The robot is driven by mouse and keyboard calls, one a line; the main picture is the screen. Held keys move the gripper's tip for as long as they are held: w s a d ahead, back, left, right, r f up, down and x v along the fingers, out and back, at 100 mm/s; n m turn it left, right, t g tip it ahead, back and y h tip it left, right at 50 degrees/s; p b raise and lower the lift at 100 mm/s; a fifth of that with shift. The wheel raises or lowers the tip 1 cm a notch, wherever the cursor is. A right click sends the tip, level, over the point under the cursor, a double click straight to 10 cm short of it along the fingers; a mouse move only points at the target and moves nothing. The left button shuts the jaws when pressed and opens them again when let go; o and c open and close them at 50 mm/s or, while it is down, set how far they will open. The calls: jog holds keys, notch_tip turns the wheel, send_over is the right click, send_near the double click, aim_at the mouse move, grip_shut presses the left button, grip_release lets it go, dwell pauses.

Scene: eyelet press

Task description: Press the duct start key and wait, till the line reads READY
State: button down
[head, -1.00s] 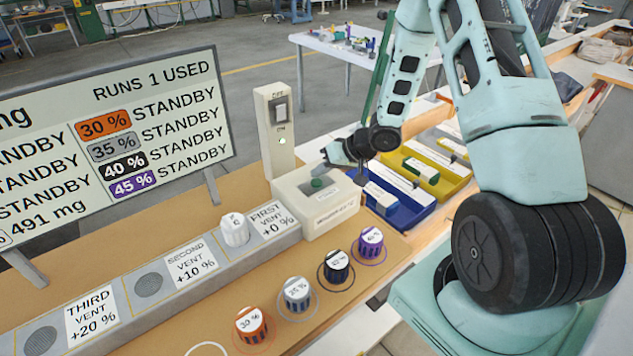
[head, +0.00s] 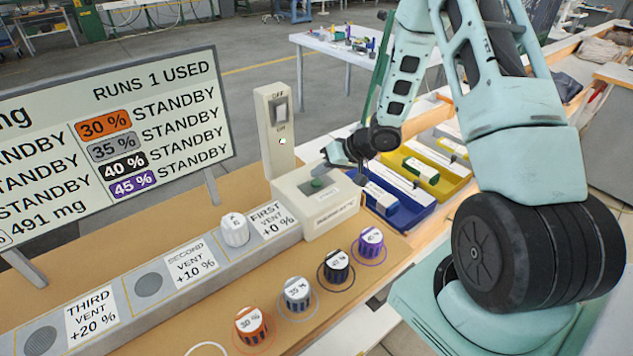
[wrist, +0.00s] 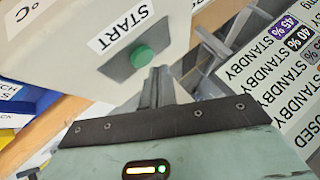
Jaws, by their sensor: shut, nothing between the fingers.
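The green start key (head: 317,183) is on top of the pale box at the end of the duct. In the wrist view the round green key (wrist: 143,57) sits on a grey plate beside a START label (wrist: 121,28). My gripper (head: 325,168) is shut and empty, with its fingertips (wrist: 162,77) close beside the key. I cannot tell whether they touch it. The display board (head: 110,140) reads RUNS 1 USED, 491 mg and STANDBY on each visible line; its left part is cut off.
A white cap (head: 234,230) sits on the duct beside the FIRST VENT label. Orange, grey, black and purple caps (head: 370,242) stand in front. Blue (head: 400,218) and yellow bins lie to the right.

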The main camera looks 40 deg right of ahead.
aim_at(320, 183)
jog(key=shift+f, duration=0.1)
jog(key=shift+f, duration=0.3)
jog(key=shift+f, duration=0.45)
dwell(0.8)
dwell(0.3)
jog(key=shift+r+p, duration=0.9)
jog(key=shift+p, duration=0.15)
notch_tip(320, 183, up, 5)
jog(key=p, duration=0.5)
jog(key=shift+a, duration=0.1)
dwell(0.5)
